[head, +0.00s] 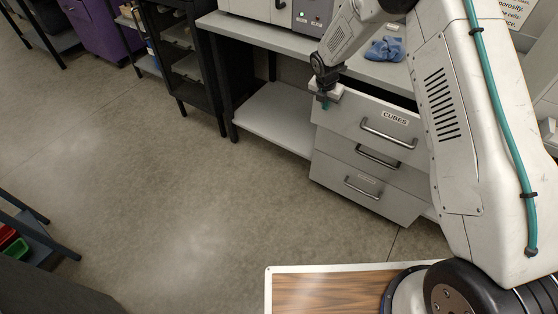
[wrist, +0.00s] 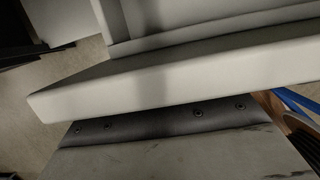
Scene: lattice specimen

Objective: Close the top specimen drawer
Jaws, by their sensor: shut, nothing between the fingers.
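The top specimen drawer (head: 345,120) has a light grey front, a "CUBES" label and a bar handle (head: 388,134). It is pulled out, with a dark gap behind its front below the worktop. My gripper (head: 325,103) is shut and empty. It points down at the left end of the top drawer's front; I cannot tell if it touches. In the wrist view a long pale edge, seemingly the drawer front (wrist: 180,82), crosses the picture.
Two lower drawers, the middle (head: 345,152) and the bottom (head: 335,178), sit below. A blue cloth (head: 385,49) lies on the worktop (head: 270,38) above. A wood-topped surface (head: 325,292) is at the bottom. The floor (head: 180,170) to the left is clear.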

